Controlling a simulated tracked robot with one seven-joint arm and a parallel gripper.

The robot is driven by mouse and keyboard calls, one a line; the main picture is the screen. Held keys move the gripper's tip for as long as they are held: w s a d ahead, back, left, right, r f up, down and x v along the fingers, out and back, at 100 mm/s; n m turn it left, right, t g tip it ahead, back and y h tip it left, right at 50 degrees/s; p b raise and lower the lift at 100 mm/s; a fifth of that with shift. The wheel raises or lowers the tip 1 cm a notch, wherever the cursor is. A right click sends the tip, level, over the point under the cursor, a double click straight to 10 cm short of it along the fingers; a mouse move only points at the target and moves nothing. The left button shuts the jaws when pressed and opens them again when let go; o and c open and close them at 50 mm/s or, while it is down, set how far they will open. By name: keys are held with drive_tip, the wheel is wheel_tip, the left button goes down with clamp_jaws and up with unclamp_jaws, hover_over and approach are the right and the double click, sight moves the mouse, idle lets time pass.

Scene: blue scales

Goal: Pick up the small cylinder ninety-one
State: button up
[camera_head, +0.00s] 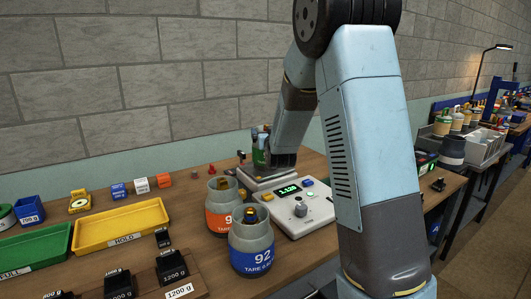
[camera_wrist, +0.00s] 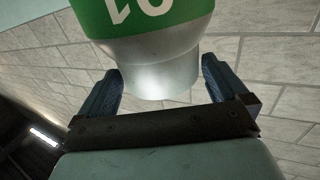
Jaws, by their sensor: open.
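A small grey cylinder with a green band (camera_head: 259,157) stands at the scale (camera_head: 290,214), by its pan, largely hidden by my arm in the head view. In the wrist view the cylinder (camera_wrist: 160,72) fills the upper middle, its green band carrying white digits that are cut off and inverted. My gripper (camera_wrist: 165,88) is open, with one blue finger on each side of the cylinder's grey end. Gaps show between the fingers and the cylinder. In the head view my gripper (camera_head: 262,140) is small and partly hidden at the cylinder.
An orange-banded cylinder (camera_head: 222,219) and a blue-banded cylinder marked 92 (camera_head: 251,258) stand left of the scale's front. A yellow HOLD tray (camera_head: 122,225), a green tray (camera_head: 36,250) and black weights (camera_head: 172,270) occupy the left. A brick wall rises behind the table.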

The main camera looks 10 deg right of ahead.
drive_tip(key=shift+w+d, duration=0.1)
drive_tip(key=shift+w, duration=1.4)
drive_tip(key=c, duration=1.6)
drive_tip(key=shift+r, duration=0.1)
drive_tip(key=shift+c, duration=0.6)
